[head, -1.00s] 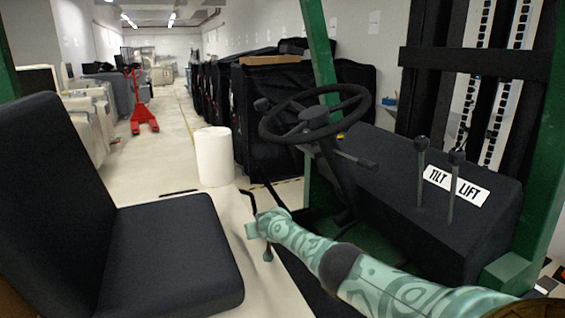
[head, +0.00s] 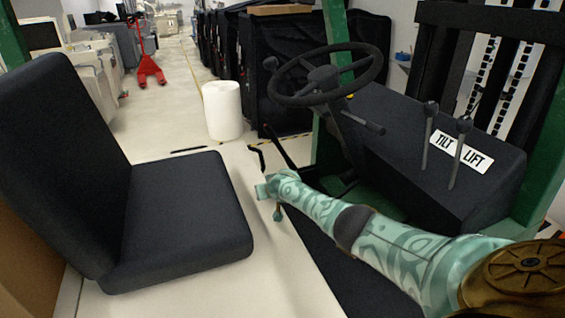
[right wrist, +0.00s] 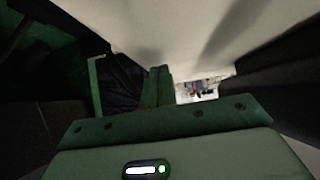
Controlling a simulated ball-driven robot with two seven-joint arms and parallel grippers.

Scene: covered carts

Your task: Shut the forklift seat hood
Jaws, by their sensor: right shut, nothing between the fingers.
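The forklift's black seat (head: 180,215) sits on the cream seat hood (head: 200,285), whose bare top shows around the seat in the head view. How far the hood is raised I cannot tell. My right gripper (head: 267,191) is at the hood's right edge, just right of the seat cushion's front. In the right wrist view a cream surface, apparently the hood (right wrist: 190,30), spreads over the top of the picture. The shut, empty green fingers (right wrist: 160,80) point toward its edge; contact cannot be made out. My left gripper is not in view.
The steering wheel (head: 325,75), the TILT and LIFT levers (head: 460,150) and a green post (head: 337,30) stand right of the seat. A bent black lever (head: 257,157) rises beside my right gripper. A white roll (head: 222,112) stands on the floor behind.

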